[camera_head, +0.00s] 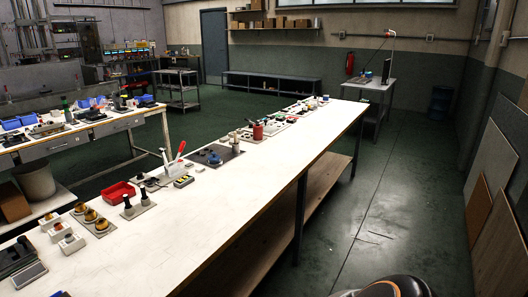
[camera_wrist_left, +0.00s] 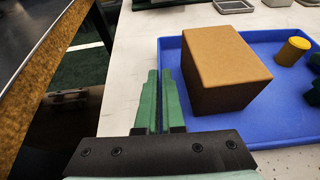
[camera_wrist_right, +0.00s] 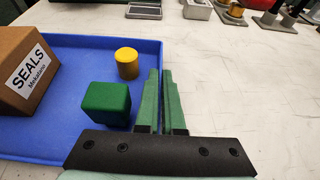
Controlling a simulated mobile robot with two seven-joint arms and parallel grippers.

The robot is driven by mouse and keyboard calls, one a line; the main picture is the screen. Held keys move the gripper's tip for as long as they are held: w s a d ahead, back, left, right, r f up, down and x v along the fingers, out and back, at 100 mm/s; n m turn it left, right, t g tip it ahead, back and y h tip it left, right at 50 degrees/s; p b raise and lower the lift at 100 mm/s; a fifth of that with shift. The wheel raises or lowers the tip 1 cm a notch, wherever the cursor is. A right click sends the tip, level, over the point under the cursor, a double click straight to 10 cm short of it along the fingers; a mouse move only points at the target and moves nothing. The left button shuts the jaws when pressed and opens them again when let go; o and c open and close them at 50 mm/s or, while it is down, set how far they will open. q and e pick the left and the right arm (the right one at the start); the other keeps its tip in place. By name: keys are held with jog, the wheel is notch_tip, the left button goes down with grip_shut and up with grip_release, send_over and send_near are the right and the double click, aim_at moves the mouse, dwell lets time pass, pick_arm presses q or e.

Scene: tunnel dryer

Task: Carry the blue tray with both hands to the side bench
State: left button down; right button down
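The blue tray shows in the left wrist view (camera_wrist_left: 262,125) and the right wrist view (camera_wrist_right: 50,150). It holds a brown box (camera_wrist_left: 222,70) labelled SEALS (camera_wrist_right: 20,75), a yellow cylinder (camera_wrist_right: 127,63) and a green block (camera_wrist_right: 106,104). My left gripper (camera_wrist_left: 160,85) has its fingers close together around the tray's left wall. My right gripper (camera_wrist_right: 162,85) has its fingers close together around the tray's right wall. Both look shut on it. A pale surface lies under the tray; I cannot tell whether they touch. In the head view neither gripper shows.
A long white-topped workbench (camera_head: 240,190) crosses the head view, with fixtures and a red bin (camera_head: 117,193) along its far edge. A smaller table (camera_head: 368,84) stands at the back right. Boards (camera_head: 495,160) lean on the right wall. The floor (camera_head: 410,190) between is clear.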

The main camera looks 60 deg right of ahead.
pick_arm(q)
jog(key=c, duration=1)
grip_release()
jog(key=shift+a+f, duration=0.1)
jog(key=shift+c, duration=0.2)
pick_arm(e)
jog(key=c, duration=1)
grip_release()
jog(key=shift+d+f, duration=0.1)
jog(key=shift+f, duration=0.05)
jog(key=shift+c, duration=0.2)
